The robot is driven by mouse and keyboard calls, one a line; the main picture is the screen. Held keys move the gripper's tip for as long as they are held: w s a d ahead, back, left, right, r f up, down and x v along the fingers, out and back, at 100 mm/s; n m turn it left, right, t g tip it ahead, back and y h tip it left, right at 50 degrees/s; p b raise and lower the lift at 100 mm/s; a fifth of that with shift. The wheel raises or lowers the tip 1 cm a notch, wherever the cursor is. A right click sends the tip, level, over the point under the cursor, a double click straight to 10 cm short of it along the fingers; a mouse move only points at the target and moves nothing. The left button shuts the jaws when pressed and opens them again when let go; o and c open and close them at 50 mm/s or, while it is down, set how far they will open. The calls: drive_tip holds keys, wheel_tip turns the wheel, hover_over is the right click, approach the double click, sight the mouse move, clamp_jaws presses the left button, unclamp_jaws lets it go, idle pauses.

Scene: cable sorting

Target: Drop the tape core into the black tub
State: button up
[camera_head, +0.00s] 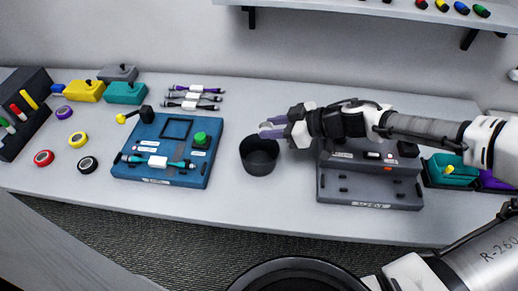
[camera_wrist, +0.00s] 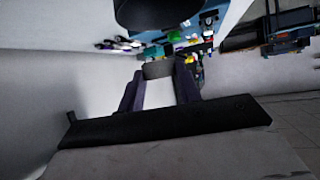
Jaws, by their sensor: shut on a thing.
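The black tub (camera_head: 259,163) stands upright on the table near the middle, and its dark interior looks empty from the head view. In the wrist view the tub (camera_wrist: 155,14) is at the top edge, partly cut off. My gripper (camera_head: 269,128) has purple fingers and is shut on the tape core (camera_wrist: 158,70), a small grey ring held between the fingertips. In the head view the core is small and mostly hidden by the fingers. The gripper is raised above the table, just above and slightly right of the tub's rim in the picture.
A blue board (camera_head: 196,171) with a green knob lies left of the tub. A dark grey stepped fixture (camera_head: 370,190) stands to the right, under my arm. Coloured tape rolls, bundled cables (camera_head: 196,94) and small boxes lie at the left and back.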

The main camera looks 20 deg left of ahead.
sight(273, 143)
wheel_tip(273, 143, down, 6)
drive_tip(key=b, duration=0.5)
drive_tip(key=shift+s, duration=0.1)
drive_tip(key=shift+r, duration=0.1)
drive_tip(key=o, duration=1)
drive_tip(key=b+v, duration=0.2)
drive_tip(key=v, duration=1.1)
drive_tip(key=shift+d+r+b, duration=0.2)
drive_tip(key=shift+d+b, duration=0.1)
drive_tip(key=shift+d, duration=0.05)
